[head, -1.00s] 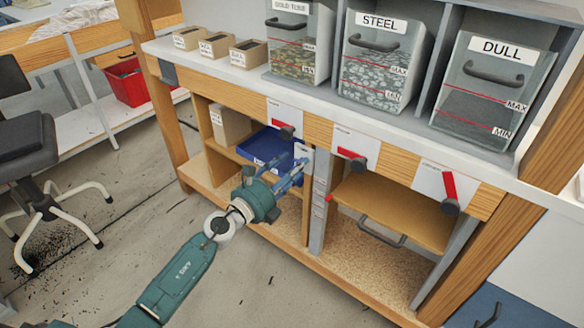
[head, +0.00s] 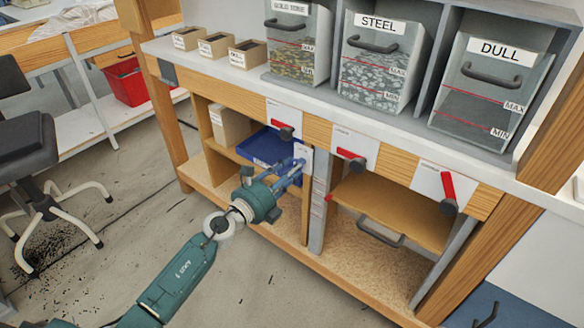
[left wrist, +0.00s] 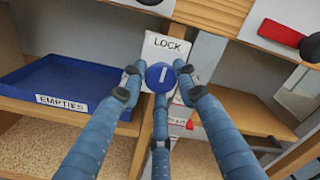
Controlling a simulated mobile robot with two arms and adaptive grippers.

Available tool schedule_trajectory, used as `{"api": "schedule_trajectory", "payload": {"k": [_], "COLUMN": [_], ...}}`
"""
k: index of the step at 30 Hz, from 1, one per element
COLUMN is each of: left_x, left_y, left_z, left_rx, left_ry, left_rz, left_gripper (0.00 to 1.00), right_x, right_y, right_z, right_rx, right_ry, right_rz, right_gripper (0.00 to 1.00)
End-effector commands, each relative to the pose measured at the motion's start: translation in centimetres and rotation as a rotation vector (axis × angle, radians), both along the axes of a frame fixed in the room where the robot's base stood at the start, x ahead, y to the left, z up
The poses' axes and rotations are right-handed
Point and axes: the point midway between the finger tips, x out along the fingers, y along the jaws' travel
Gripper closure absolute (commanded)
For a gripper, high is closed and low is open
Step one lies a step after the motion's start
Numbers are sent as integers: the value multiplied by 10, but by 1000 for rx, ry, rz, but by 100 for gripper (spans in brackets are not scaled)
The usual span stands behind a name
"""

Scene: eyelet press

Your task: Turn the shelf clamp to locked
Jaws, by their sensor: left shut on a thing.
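The shelf clamp's round blue knob (left wrist: 160,76) shows in the left wrist view, with a white mark on its face. The mark stands nearly upright, leaning slightly right, below the word LOCK on the white plate (left wrist: 166,46). In the head view the plate (head: 306,158) is on the shelf's upright post, and the knob is hidden by my fingers. My left gripper (head: 294,168) is shut on the knob; in the left wrist view its blue fingers (left wrist: 162,92) are around the knob. My right gripper is not in view.
A blue tray labelled EMPTIES (left wrist: 60,85) lies on the shelf left of the clamp. Red levers (head: 351,153) on white plates line the bench's front rail. Labelled bins (head: 380,65) stand on top. The floor left of my arm is open up to a chair (head: 40,150).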

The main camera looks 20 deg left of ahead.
Motion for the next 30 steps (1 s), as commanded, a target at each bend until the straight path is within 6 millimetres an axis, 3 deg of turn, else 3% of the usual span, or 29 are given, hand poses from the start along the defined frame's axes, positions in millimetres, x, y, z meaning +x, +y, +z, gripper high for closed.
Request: {"api": "schedule_trajectory", "payload": {"k": [2, 3, 6, 17, 30], "left_x": [2, 2, 2, -4, -82], "left_y": [4, 4, 4, 4, 32], "left_z": [6, 6, 6, 3, 2], "left_rx": [-1, -2, -2, 0, -2], "left_ry": [-10, -11, -11, -5, -5], "left_rz": [9, 9, 9, 5, 6], "left_gripper": [96, 68, 51, 51, 51], "right_x": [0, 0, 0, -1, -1], "right_y": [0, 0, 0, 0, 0], "right_z": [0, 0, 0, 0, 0], "right_rx": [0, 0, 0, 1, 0], "right_ry": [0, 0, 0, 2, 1], "right_rz": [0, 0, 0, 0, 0], "right_gripper": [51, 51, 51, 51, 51]}}
